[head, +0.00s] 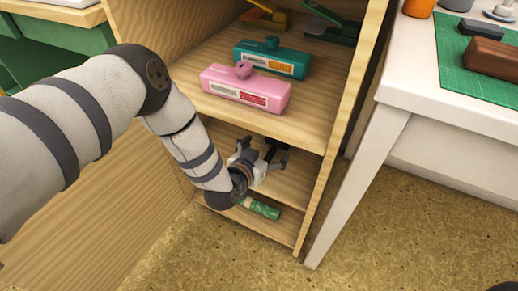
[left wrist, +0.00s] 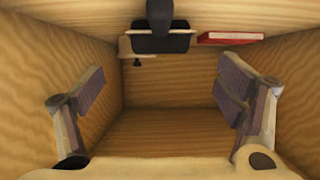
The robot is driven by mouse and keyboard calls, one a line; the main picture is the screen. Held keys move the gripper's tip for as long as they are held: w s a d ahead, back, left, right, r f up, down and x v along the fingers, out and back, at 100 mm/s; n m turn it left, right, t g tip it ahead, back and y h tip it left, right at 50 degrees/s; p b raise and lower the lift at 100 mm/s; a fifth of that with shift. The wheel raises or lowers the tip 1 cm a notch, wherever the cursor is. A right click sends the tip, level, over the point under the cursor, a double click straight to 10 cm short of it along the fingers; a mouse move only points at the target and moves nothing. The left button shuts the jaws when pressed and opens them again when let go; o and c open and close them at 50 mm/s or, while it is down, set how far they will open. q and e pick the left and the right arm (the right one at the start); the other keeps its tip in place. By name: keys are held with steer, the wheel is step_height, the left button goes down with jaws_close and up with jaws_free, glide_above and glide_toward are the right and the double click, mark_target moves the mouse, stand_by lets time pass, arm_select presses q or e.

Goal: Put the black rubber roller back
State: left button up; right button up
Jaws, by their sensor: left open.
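My left gripper (head: 266,154) reaches into the shelf's middle compartment, below the pink inkpad box. In the left wrist view its two fingers (left wrist: 160,88) are spread wide, with nothing between them. A black piece with a dark handle-like part, seemingly the black rubber roller (left wrist: 160,43), shows at the top middle of that view, beyond the fingers and apart from them. In the head view, a dark shape beside the fingers is too small to tell from the gripper.
The wooden shelf holds a pink box (head: 245,90) and a teal box (head: 272,60) above my gripper. A green roll (head: 262,209) lies in the lowest compartment. A red item (left wrist: 230,38) is near the black piece. A white table (head: 440,125) stands at right.

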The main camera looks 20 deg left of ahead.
arm_select(q)
steer(key=p+v, duration=0.1)
steer(key=v, duration=0.2)
steer(key=shift+s+r, duration=0.2)
steer(key=shift+s, duration=0.5)
